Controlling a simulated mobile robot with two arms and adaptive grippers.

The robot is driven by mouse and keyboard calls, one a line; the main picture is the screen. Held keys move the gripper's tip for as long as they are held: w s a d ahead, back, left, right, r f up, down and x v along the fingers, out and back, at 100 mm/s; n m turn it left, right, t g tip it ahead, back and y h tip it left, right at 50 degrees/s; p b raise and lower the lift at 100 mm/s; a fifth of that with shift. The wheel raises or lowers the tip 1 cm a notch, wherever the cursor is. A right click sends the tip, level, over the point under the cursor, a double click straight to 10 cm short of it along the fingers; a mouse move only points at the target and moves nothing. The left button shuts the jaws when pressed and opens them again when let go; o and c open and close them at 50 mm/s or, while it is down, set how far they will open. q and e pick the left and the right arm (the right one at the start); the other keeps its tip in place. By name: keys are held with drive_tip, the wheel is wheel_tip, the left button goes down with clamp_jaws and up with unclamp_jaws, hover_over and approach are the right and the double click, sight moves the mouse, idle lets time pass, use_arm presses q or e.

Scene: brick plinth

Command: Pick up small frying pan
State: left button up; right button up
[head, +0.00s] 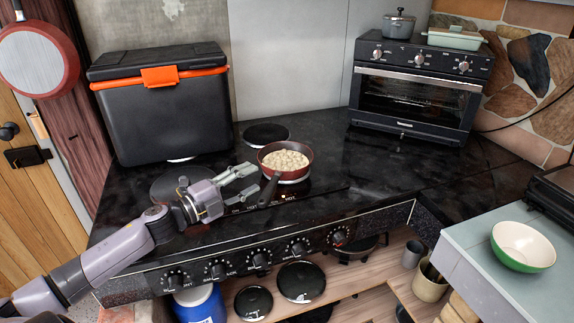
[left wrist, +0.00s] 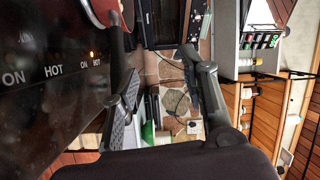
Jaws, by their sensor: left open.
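A small red frying pan (head: 297,172) with a dark handle (head: 268,192) sits on the black stovetop, filled with pale, lumpy food. Its handle points toward the front edge. My left gripper (head: 253,182) is open and empty, just left of the handle, fingers pointing toward it and apart from the pan. In the left wrist view, the red rim of the pan (left wrist: 104,12) shows at the top, beyond my open fingers (left wrist: 160,70). My right gripper is in neither view.
A black cooler (head: 165,115) with an orange latch stands at the back left, and a toaster oven (head: 415,95) at the back right. Another red pan (head: 38,62) hangs at the far left. Knobs (head: 260,258) line the front. Stovetop right of the pan is clear.

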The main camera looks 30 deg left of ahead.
sight(271, 187)
use_arm(q)
wheel_tip(271, 187, down, 6)
drive_tip(key=shift+s+r, duration=0.1)
drive_tip(key=shift+s, duration=0.05)
drive_tip(key=shift+x, duration=1.15)
drive_tip(key=shift+w+d+r, duration=0.1)
drive_tip(key=shift+w+r, duration=0.05)
drive_tip(key=shift+w, duration=0.25)
drive_tip(key=p+x, duration=0.1)
drive_tip(key=x, duration=0.2)
drive_tip(key=shift+w+d, duration=0.1)
drive_tip(key=shift+w, duration=0.15)
drive_tip(key=shift+w+d, duration=0.2)
drive_tip(key=shift+w, duration=0.25)
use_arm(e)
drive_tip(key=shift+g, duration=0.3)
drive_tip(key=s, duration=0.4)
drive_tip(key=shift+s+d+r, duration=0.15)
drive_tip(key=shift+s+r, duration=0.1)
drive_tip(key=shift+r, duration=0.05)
use_arm(q)
drive_tip(key=shift+c, duration=0.2)
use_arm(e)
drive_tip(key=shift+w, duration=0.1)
